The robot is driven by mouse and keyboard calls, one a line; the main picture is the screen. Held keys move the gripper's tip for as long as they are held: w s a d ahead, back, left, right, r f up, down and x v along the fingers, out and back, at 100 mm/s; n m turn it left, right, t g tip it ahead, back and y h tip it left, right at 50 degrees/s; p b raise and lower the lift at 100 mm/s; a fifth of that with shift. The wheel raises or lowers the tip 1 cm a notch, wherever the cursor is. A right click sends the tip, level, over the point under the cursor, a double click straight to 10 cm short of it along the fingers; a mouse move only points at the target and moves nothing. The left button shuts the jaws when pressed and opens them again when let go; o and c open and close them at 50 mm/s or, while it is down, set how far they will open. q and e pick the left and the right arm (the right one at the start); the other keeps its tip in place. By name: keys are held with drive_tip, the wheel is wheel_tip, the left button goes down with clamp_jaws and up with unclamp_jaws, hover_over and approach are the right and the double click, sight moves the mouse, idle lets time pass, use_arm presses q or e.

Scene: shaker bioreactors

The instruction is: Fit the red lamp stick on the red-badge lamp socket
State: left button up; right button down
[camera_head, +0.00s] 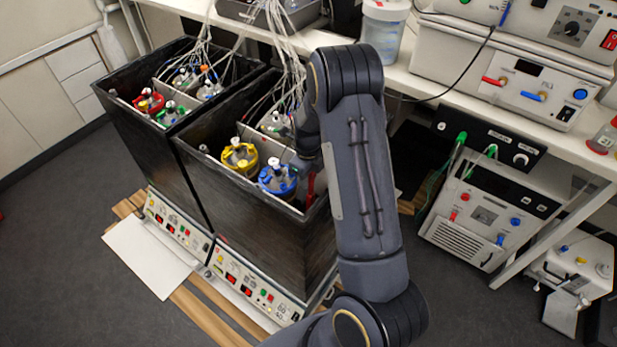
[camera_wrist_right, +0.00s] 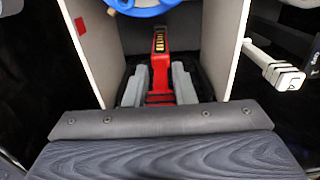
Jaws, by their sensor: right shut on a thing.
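The red lamp stick (camera_wrist_right: 160,60) stands out between the two grey fingers of my right gripper (camera_wrist_right: 158,84) in the right wrist view. The fingers are shut on its lower part, and its far end reaches toward a blue ring. In the head view a red piece (camera_head: 311,188), likely the stick, shows beside the blue-capped vessel, partly behind my right arm. A small red badge (camera_wrist_right: 80,25) is on the white panel left of the stick. I cannot make out a socket opening there. My left gripper is not in view.
The blue-capped vessel (camera_head: 277,179) and yellow-capped vessel (camera_head: 239,156) sit in the near black box (camera_head: 255,215). The red-capped vessel (camera_head: 148,101) is in the other box. White panels (camera_wrist_right: 222,50) flank the stick closely. A white fitting (camera_wrist_right: 275,68) juts in at right.

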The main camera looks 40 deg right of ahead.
drive_tip(key=shift+f+b, duration=1.4)
drive_tip(key=shift+f, duration=0.75)
idle(2.5)
drive_tip(key=c, duration=1.1)
unclamp_jaws()
drive_tip(key=shift+r, duration=0.15)
wheel_tip(320, 180, up, 8)
drive_tip(key=shift+f, duration=0.2)
